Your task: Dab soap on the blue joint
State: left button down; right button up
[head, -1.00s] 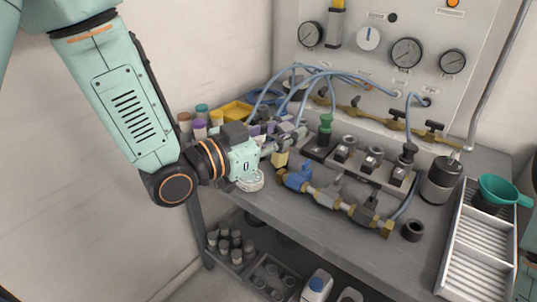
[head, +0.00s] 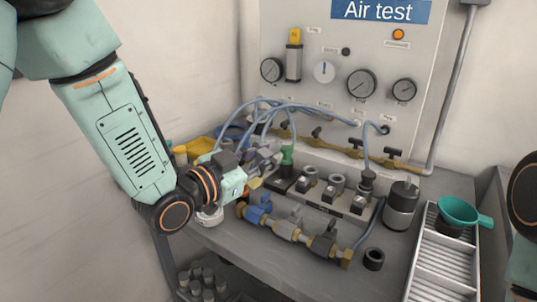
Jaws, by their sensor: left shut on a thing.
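The blue joint (head: 257,214) is a blue fitting near the left end of a brass and grey pipe assembly (head: 288,230) lying on the bench. My left gripper (head: 272,160) is above and behind the joint, apart from it. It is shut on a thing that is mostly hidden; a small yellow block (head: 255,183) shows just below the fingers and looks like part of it. A white round dish (head: 208,218) stands left of the joint, partly hidden by my left wrist. My right gripper is out of view; only part of that arm shows at the right edge.
A green-topped item (head: 287,156) stands close to the left fingers. Blue hoses (head: 290,106) arch behind. A fitting block (head: 320,205), a dark grey bottle (head: 401,206), a ribbed tray (head: 440,270) and a green funnel (head: 459,212) lie to the right. The bench front is clear.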

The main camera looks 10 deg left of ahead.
pick_arm(q)
jog(key=shift+a+f, duration=0.1)
jog(key=shift+f, duration=0.3)
jog(key=f+b, duration=0.5)
jog(key=shift+d, duration=0.2)
jog(key=shift+f+b, duration=0.3)
jog(key=shift+f, duration=0.2)
dwell(0.8)
jog(key=shift+f, duration=0.1)
dwell(0.9)
jog(key=shift+r+p, duration=3.15)
jog(key=shift+r, duration=0.5)
jog(key=shift+f, duration=0.1)
